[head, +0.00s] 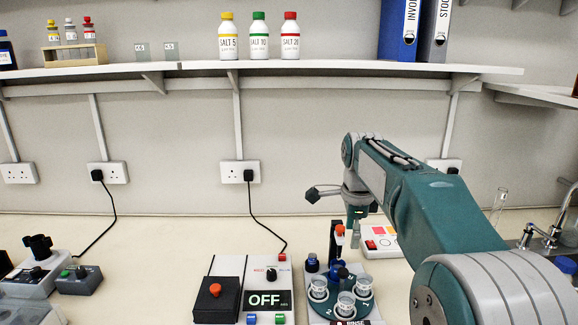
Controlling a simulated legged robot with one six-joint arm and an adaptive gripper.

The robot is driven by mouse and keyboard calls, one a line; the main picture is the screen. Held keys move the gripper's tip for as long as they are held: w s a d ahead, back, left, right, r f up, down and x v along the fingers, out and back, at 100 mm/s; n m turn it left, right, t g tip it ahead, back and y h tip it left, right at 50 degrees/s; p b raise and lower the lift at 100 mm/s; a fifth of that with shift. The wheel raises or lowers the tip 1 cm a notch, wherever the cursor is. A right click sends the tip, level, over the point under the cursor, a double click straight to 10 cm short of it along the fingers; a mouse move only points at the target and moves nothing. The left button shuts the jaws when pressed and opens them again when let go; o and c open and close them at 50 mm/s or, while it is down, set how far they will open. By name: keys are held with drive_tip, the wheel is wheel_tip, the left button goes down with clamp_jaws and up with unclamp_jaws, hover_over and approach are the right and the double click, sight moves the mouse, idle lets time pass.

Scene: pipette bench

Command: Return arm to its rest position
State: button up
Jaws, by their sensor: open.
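My arm comes in from the lower right and reaches forward over the bench. Its wrist bends down so that my gripper (357,228) points at the bench top, above and behind the round teal carousel (364,309). The gripper is small in this view and its fingers are partly hidden, but it looks open with nothing held. A dark upright piece with an orange-red top (339,230) stands just left of the gripper; whether they touch I cannot tell.
The carousel holds several clear cups. A box reading OFF (264,300) and a red-button box (216,300) stand left of it. A white panel with coloured patches (380,241) is behind. A shelf with bottles (330,66) runs above. A tap (545,236) is right.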

drive_tip(key=s+r+n+t, duration=0.2)
drive_tip(key=s+n, duration=0.7)
drive_tip(key=s, duration=0.6)
drive_tip(key=s+f+n+t, duration=0.1)
drive_tip(key=s+f+n, duration=0.2)
drive_tip(key=s, duration=0.4)
drive_tip(key=s+f+n+t, duration=0.1)
drive_tip(key=s+f+n, duration=0.3)
drive_tip(key=s+n, duration=0.2)
drive_tip(key=shift+s+f+n+t, duration=0.2)
drive_tip(key=shift+s+n+t, duration=0.1)
drive_tip(key=shift+s, duration=0.35)
